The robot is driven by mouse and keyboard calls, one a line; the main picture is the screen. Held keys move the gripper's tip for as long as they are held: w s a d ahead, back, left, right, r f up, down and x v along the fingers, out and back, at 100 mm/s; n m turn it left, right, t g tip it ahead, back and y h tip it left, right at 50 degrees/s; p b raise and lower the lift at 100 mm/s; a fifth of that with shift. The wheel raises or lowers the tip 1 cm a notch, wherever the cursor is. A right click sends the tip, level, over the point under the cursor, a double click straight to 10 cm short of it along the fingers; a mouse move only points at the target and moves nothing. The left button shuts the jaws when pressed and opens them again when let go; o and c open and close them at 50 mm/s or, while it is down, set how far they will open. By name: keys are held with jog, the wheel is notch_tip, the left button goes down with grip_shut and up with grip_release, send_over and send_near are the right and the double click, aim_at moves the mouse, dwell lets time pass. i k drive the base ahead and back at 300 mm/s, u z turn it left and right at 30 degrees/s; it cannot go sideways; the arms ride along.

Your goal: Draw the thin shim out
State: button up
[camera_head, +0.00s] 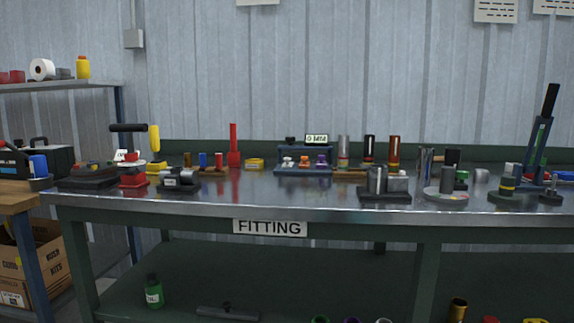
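I cannot make out a thin shim among the small parts on the metal bench top (330,201). Several small fixtures stand there that could hold one, but they are too small to tell. One is a dark block with grey cylinders (384,181) near the front edge, right of the middle. Another is a dark fixture with a grey cylinder (179,179) at the left. A round grey stand (445,193) is further right. My gripper is not in view.
A tall dark lever (550,100) rises at the bench's right end, and a red post (234,146) stands left of the middle. The front strip of the bench between the left and right fixtures is clear. A side shelf (60,86) and cardboard boxes (42,262) are at the left.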

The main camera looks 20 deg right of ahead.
aim_at(286, 164)
jog(key=z, duration=0.05)
jog(key=k, duration=0.55)
jog(key=u, duration=0.65)
jog(key=i, duration=1.1)
jog(key=z, duration=0.6)
